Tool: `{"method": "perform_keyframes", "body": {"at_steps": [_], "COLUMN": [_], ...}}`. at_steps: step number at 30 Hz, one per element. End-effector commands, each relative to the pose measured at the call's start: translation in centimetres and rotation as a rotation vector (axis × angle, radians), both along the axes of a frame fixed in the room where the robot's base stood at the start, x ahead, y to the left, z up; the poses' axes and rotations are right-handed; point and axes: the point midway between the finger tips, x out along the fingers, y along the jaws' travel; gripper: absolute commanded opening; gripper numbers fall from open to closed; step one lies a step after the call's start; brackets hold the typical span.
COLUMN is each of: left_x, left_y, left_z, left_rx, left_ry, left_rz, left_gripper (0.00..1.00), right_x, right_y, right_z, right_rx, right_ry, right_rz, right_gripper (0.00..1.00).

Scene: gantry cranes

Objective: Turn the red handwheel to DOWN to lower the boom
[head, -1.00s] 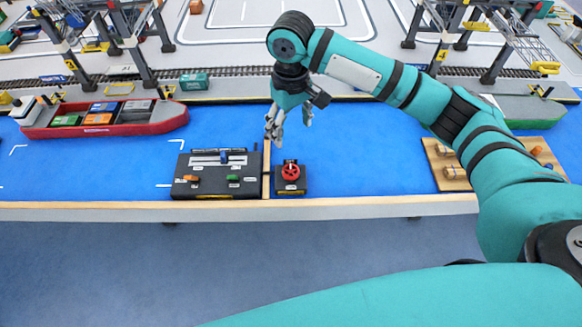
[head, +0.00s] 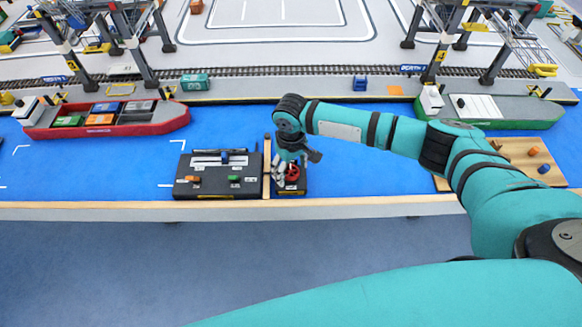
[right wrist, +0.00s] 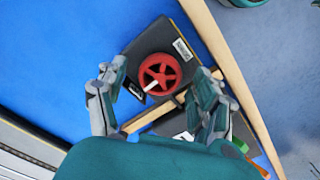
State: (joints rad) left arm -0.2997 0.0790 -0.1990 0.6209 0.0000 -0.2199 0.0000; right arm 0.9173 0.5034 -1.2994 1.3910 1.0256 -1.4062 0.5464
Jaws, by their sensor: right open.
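The red handwheel (head: 293,174) sits on a small black box (head: 295,191) near the table's front edge. In the right wrist view the handwheel (right wrist: 160,73) shows from above, with spokes and a white mark on its lower part. My right gripper (head: 284,178) is low at the wheel's left side in the head view and partly covers the wheel and box. In the right wrist view its open fingers (right wrist: 154,82) stand either side of the wheel, apparently not touching it. My left gripper is not in view.
A black control panel (head: 218,188) with a blue slider and orange and green parts is left of the box, beyond a wooden strip (head: 267,168). A wooden board (head: 520,152) lies right. Ships and gantry cranes stand behind. Blue surface (head: 370,178) right of the box is clear.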

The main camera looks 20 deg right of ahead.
Motion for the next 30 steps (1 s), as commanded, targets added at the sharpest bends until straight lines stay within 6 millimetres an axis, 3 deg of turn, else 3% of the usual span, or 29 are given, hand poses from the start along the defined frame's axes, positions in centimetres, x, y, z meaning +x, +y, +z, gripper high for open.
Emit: {"method": "perform_keyframes", "body": {"at_steps": [9,21,30], "left_x": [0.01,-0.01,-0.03], "left_y": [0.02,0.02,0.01], "left_z": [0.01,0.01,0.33], "left_rx": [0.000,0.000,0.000], "left_ry": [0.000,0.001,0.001], "left_rz": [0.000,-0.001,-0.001], "left_gripper": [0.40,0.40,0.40], "right_x": [-0.03,-0.03,-0.03], "right_y": [0.01,0.01,0.03], "right_z": [-0.28,-0.24,-0.15], "right_rx": [0.000,0.000,0.001], "right_ry": [0.000,0.000,0.001], "right_rz": [0.001,0.001,0.032], "right_gripper": [0.67,0.15,0.12]}}
